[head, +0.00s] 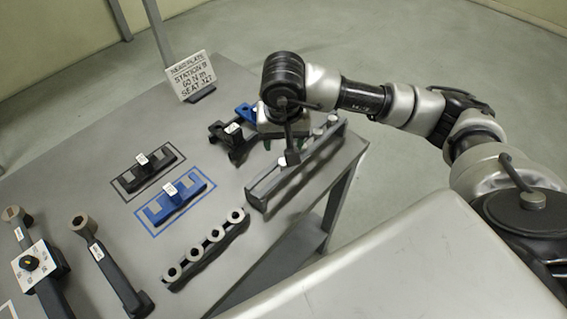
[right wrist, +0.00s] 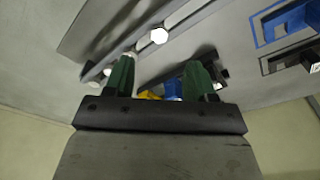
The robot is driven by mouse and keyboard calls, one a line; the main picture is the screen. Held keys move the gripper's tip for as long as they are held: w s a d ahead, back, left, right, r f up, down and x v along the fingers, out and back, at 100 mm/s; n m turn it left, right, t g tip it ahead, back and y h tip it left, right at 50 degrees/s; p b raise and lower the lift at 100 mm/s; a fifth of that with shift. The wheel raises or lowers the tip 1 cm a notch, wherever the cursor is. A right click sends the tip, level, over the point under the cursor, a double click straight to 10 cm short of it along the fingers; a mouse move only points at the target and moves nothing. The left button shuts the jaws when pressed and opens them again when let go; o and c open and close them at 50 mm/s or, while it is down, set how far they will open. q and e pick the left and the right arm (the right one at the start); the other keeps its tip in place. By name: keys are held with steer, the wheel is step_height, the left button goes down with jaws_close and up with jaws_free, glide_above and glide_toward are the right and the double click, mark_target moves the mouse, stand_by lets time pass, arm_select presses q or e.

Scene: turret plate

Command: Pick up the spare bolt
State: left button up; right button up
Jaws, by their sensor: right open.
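My right gripper (head: 283,145) hangs over the far right part of the table, above the grey rail (head: 264,192) that carries bolts. In the right wrist view its two green fingers (right wrist: 160,76) are apart, with nothing clearly held between them. A pale hexagonal bolt head (right wrist: 159,36) shows on the rail beyond the fingertips. Another pale head (right wrist: 108,72) shows beside the left finger. Bolt heads also show at the rail's far end (head: 332,118) in the head view. I cannot tell which bolt is the spare. My left gripper is not in view.
A black fixture (head: 235,150) and a blue part (head: 244,112) stand close left of the gripper. Black and blue plates (head: 172,203) lie in outlined spots. A sign (head: 193,76), a row of ring-topped pieces (head: 205,252) and wrench-like tools (head: 108,265) stand elsewhere.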

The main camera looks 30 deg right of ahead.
mark_target(283, 161)
step_height(283, 161, down, 3)
steer(key=shift+w+d+r+p, duration=0.1)
steer(key=shift+w+p, duration=0.05)
steer(key=shift+p, duration=0.15)
steer(key=shift+f+p, duration=0.3)
steer(key=f, duration=0.1)
steer(key=f+p, duration=0.2)
steer(key=shift+w+d+f, duration=0.2)
steer(key=shift+w+f, duration=0.05)
steer(key=shift+f, duration=0.1)
steer(key=shift+w+f, duration=0.1)
steer(key=shift+f, duration=0.4)
jaws_close()
steer(key=shift+r, duration=0.1)
